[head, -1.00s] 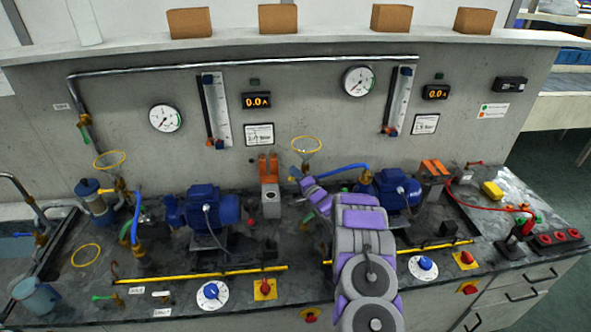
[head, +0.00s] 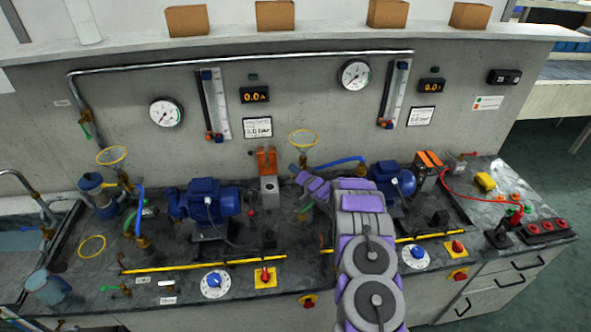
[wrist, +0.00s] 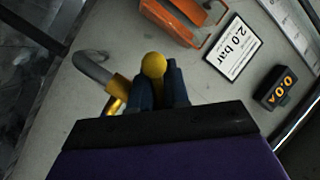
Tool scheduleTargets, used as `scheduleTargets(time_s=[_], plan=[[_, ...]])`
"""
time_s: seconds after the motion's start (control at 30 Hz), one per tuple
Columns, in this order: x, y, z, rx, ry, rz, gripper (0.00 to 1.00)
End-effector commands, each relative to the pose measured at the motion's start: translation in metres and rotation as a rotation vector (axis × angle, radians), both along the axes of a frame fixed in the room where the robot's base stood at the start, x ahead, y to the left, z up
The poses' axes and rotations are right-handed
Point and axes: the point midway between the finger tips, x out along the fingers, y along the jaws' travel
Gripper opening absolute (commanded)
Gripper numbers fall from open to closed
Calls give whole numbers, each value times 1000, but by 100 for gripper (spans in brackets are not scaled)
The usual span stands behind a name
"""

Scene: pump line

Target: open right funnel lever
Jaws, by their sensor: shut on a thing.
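The right funnel (head: 303,141), with a yellow rim, stands at the back middle of the bench. My gripper (head: 297,172) is just below it in the head view, and my wrist hides the parts around the funnel's foot. In the wrist view, the dark fingers of my gripper (wrist: 154,84) are closed around a yellow rounded piece (wrist: 153,65), which shows at their tips. I cannot tell for sure whether this is the funnel lever; no other lever shows clearly there. A brass fitting (wrist: 117,92) with a grey curved pipe (wrist: 91,69) is just left of the fingers.
The right blue pump (head: 392,180) and a blue hose (head: 338,162) are right of my gripper. An orange-topped block (head: 267,172) and the left blue pump (head: 205,200) are to its left. The left funnel (head: 112,156) is farther left. A yellow rail (head: 200,265) runs along the front.

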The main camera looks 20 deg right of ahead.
Motion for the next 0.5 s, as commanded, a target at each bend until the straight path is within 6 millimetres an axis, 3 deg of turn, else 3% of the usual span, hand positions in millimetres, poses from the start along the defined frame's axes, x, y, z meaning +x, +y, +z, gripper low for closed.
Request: scheduleTargets(time_s=[0.03, 0.37, 0.4, 0.5], plan=[[-3, 1, -9, 2, 17, 0, 0], [-3, 1, -10, 1, 19, -1, 0], [-3, 1, -10, 1, 19, -1, 18], [-3, 1, -8, 1, 17, 0, 28]])
